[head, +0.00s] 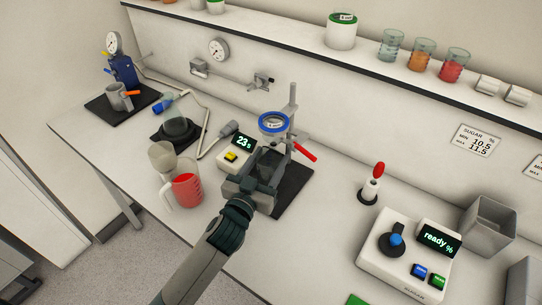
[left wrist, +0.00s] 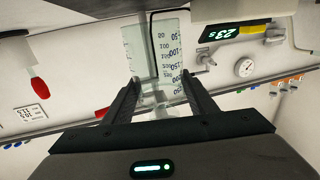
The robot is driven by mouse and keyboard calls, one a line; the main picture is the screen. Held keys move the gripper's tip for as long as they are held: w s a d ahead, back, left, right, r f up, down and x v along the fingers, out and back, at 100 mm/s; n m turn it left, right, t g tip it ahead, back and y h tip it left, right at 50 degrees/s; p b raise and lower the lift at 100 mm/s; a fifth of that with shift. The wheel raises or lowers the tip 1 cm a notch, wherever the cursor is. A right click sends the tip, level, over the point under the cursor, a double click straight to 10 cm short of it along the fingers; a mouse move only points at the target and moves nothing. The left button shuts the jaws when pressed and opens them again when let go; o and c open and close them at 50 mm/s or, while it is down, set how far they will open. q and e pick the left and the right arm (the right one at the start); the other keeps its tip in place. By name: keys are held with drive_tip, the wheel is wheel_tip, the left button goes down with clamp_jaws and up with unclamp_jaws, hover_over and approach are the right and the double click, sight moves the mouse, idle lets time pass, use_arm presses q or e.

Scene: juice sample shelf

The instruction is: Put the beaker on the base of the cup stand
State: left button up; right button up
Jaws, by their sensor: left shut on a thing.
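The cup stand has a blue-rimmed ring (head: 273,123), a grey post, a red lever (head: 305,152) and a dark base plate (head: 296,190) on the counter. My left gripper (head: 268,163) is over the base area, below and in front of the ring. In the left wrist view, its fingers (left wrist: 162,92) are shut on a clear graduated beaker (left wrist: 148,45). The beaker is mostly hidden by the gripper in the head view. I cannot tell whether its bottom touches the base. My right gripper is not in view.
A timer box (head: 238,148) reading 23 stands left of the stand. A jug with red juice (head: 187,190) is close to my left arm. A white device (head: 405,260) reading "ready %" and a red-topped tool (head: 372,185) stand right. A shelf (head: 300,40) runs above.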

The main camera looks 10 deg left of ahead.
use_arm(q)
drive_tip(key=shift+w+d+r, duration=0.15)
drive_tip(key=shift+w, duration=0.6)
drive_tip(key=shift+f+p, duration=0.3)
drive_tip(key=shift+p, duration=0.15)
drive_tip(key=shift+f, duration=0.15)
drive_tip(key=shift+s, duration=0.2)
drive_tip(key=shift+f+b, duration=0.35)
drive_tip(key=shift+f, duration=0.1)
drive_tip(key=shift+f, duration=0.15)
drive_tip(key=o, duration=1.2)
